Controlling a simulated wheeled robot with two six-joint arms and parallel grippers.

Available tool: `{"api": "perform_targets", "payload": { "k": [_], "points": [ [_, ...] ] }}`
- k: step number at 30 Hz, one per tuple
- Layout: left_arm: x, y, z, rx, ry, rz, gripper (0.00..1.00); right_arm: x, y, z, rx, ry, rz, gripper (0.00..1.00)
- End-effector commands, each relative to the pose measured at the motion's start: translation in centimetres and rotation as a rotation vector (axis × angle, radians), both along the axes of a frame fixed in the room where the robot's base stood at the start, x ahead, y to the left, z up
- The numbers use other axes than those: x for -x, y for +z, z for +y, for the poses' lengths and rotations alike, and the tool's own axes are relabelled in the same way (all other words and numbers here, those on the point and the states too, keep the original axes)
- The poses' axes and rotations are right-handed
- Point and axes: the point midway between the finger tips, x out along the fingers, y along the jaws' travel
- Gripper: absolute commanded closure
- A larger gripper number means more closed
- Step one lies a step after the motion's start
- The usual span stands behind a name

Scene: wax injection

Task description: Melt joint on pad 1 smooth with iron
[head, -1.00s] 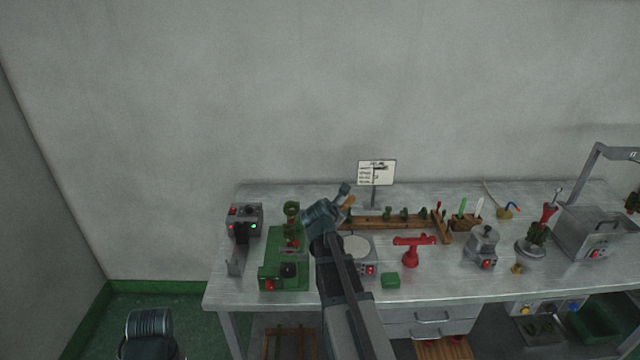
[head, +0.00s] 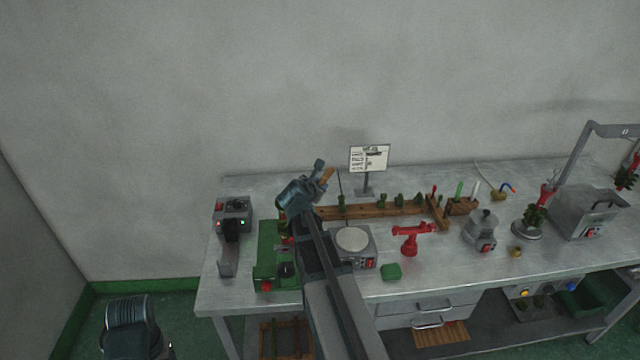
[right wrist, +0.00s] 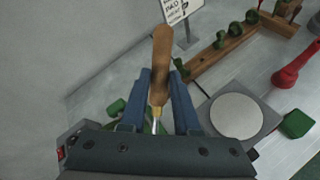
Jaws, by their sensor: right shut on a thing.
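My right gripper (head: 318,184) is shut on the iron, whose wooden handle (head: 327,174) sticks out beyond the fingers. The right wrist view shows the handle (right wrist: 160,62) between the two blue fingers, with a brass ferrule and thin metal shaft toward the palm. The iron's tip is hidden. The gripper is raised above the back of the green fixture (head: 268,258) and hides its upper part. A few green pieces (right wrist: 117,107) show beside the fingers in the right wrist view. I cannot make out pad 1 or its joint.
A grey control box (head: 232,212) stands at the left end of the bench. A round-topped hotplate (head: 352,240) is right of the fixture. A wooden rack (head: 385,211) with green pieces, a sign (head: 369,158) and a red stand (head: 410,240) stand farther right.

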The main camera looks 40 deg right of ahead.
Motion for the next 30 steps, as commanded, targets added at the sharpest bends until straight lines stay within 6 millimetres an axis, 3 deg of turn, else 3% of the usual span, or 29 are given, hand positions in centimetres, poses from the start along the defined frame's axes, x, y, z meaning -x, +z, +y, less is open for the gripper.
{"api": "perform_targets", "payload": {
  "k": [15,30],
  "points": [
    [0.0,-3.4,0.0,0.000,0.001,0.000,0.32,0.4,-3.4,3.1,0.001,0.002,0.001,1.00],
    [0.0,-3.6,0.0,0.000,0.001,0.000,0.32,0.4,-3.6,3.5,0.001,0.000,0.001,1.00]
  ]
}}
